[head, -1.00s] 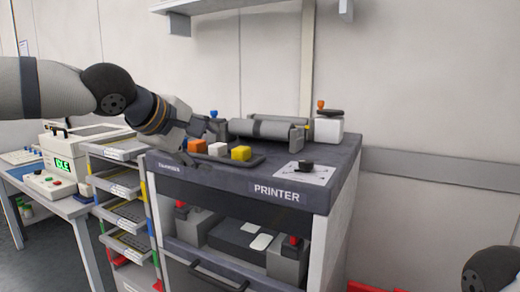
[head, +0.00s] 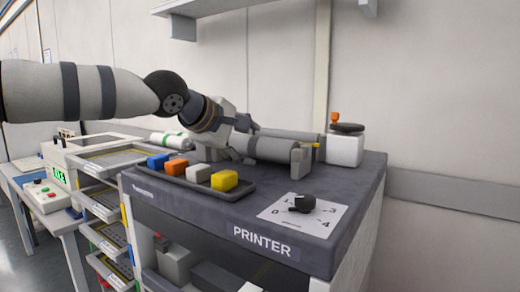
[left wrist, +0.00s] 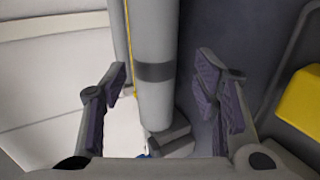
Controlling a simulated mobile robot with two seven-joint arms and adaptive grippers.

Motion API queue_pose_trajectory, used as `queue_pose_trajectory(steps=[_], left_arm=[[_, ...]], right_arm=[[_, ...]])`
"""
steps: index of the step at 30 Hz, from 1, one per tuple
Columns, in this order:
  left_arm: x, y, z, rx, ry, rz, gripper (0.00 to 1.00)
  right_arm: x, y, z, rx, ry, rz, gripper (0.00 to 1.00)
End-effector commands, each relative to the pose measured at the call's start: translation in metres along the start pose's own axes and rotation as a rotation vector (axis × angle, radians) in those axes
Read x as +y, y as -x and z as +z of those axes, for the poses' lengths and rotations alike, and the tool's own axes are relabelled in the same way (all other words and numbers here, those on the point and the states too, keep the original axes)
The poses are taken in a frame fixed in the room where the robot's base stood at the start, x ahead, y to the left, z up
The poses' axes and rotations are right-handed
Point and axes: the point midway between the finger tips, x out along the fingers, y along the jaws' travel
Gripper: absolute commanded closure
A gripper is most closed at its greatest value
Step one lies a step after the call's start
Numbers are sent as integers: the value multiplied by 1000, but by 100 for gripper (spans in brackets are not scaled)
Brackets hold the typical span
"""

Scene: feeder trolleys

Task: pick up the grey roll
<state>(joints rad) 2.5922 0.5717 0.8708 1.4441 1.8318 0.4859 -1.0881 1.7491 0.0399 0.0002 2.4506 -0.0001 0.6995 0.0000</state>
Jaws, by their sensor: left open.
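The grey roll (head: 270,149), with a darker band, lies on the dark printer top between end supports. It also shows in the left wrist view (left wrist: 154,40), running lengthwise between the fingers. My left gripper (head: 240,127) is at the roll's left part in the head view, partly hidden by its own wrist. In the left wrist view the gripper (left wrist: 163,72) is open, one finger on each side of the roll, with gaps visible. Whether the fingertips reach below the roll's top cannot be told. My right gripper is not in view.
A second grey roll (head: 290,135) lies close behind. A tray (head: 232,193) with blue, orange, white and yellow blocks is in front. A knob (head: 302,203) on a white dial plate and a white box (head: 345,149) stand to the right.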

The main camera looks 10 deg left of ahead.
Motion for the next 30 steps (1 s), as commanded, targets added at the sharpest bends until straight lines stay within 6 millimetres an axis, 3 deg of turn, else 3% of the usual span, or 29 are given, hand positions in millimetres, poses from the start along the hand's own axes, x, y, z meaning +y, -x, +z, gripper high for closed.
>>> queue_pose_trajectory(steps=[9, 16, 17, 23, 30], left_arm=[[3, -53, 0, 0, 0, 0, 45], [6, -54, 0, 0, -2, 6, 45], [6, -54, 0, 0, -2, 6, 48], [6, -53, 0, 0, -2, 6, 91], [7, -53, 0, 0, -1, 7, 91]], right_arm=[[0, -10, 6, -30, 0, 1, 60], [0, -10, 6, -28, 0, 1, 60], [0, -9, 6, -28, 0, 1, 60], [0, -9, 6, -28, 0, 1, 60], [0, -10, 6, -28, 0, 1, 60]])
